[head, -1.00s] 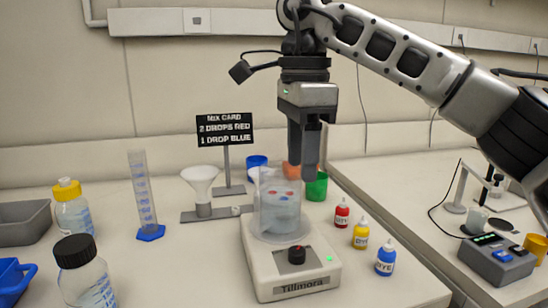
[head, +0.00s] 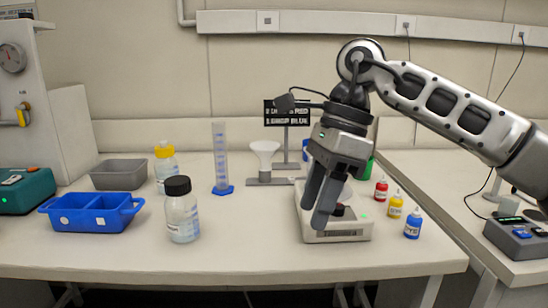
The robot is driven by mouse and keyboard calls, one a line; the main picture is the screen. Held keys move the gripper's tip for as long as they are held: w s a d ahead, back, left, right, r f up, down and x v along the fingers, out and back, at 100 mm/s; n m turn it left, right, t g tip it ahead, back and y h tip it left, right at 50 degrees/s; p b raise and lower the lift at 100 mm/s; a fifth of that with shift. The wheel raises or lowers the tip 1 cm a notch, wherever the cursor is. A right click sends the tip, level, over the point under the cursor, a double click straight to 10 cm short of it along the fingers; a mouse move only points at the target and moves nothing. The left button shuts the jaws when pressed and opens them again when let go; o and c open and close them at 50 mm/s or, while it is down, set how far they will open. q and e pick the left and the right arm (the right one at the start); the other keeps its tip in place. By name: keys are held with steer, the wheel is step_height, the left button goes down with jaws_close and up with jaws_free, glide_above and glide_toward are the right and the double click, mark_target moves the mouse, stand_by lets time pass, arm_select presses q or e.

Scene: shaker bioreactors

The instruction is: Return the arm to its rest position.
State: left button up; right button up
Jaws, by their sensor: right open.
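My right arm (head: 448,104) comes in from the right and bends down at the wrist. My right gripper (head: 314,212) is open and empty, tilted with its fingers pointing down and to the left. It shows in front of the white Tillmora stirrer (head: 336,236), hiding much of it and most of the beaker on it. I cannot tell how far the fingertips are from the stirrer. The mix card sign (head: 286,112) stands behind, partly covered by the wrist. My left gripper is not in view.
Red (head: 381,188), yellow (head: 395,207) and blue (head: 412,224) dye bottles stand right of the stirrer. A black-capped bottle (head: 182,212), a blue-footed cylinder (head: 221,160) and a blue tray (head: 92,233) stand to the left. The front bench strip (head: 240,255) is clear.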

steer(key=s+a+f+m+g+y, duration=0.15)
steer(key=s+a+m+y, duration=0.25)
steer(key=a+y, duration=0.4)
steer(key=s+a+f+m+g+y, duration=0.1)
steer(key=s+a+m+g+y, duration=0.1)
steer(key=s+a+m+y, duration=0.45)
steer(key=w+d+f+m+t+h+p, duration=0.1)
steer(key=w+d+f+m+t+h, duration=0.4)
steer(key=m+t, duration=0.9)
steer(key=w+d+f+m+t+h+p, duration=0.1)
steer(key=w+d+f+m+t, duration=0.2)
steer(key=d+f+m+t, duration=1)
steer(key=s+d+f+m+g+h, duration=0.4)
steer(key=s+f+m+g+h, duration=0.4)
steer(key=s+f+m+g, duration=0.3)
steer(key=s+f+m, duration=0.3)
steer(key=f+m, duration=0.1)
